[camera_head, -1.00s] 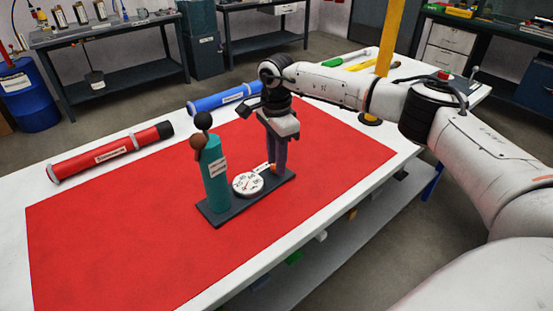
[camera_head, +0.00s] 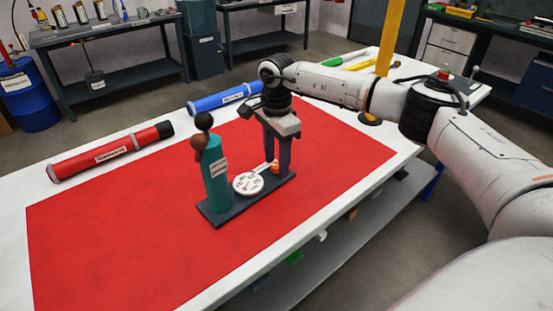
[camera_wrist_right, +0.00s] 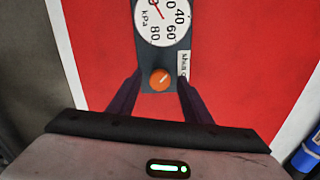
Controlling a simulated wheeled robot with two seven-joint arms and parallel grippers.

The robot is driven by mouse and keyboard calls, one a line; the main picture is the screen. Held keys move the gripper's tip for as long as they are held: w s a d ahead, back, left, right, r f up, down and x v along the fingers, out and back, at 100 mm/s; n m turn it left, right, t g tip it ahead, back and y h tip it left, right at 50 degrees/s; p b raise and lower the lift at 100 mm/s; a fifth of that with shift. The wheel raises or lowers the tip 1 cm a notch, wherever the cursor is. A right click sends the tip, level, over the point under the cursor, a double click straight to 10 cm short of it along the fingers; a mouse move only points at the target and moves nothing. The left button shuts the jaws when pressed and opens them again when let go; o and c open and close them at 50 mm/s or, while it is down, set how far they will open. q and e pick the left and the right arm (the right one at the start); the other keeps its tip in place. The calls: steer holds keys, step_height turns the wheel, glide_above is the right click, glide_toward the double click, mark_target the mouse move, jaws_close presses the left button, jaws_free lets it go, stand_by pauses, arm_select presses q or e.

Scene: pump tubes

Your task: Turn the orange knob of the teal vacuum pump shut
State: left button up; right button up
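The teal vacuum pump (camera_head: 216,180) stands upright on a dark base plate (camera_head: 232,214) on the red mat. A round white gauge (camera_head: 248,183) with a red needle sits on the plate beside it. The orange knob (camera_head: 275,167) is at the plate's far end, and it also shows in the right wrist view (camera_wrist_right: 160,80) with a light mark across it. My right gripper (camera_head: 278,168) points down over the knob. In the right wrist view its two dark fingers stand apart, one on each side of the knob, with gaps visible. My left gripper is not in view.
A red tube (camera_head: 110,153) and a blue tube (camera_head: 223,98) lie along the table's back edge. A yellow post (camera_head: 390,40) rises at the right rear. The red mat (camera_head: 110,240) is bare left of and in front of the pump.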

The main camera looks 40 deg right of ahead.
mark_target(277, 165)
step_height(277, 165, up, 10)
steer(key=shift+r, duration=0.15)
stand_by(0.4)
stand_by(0.4)
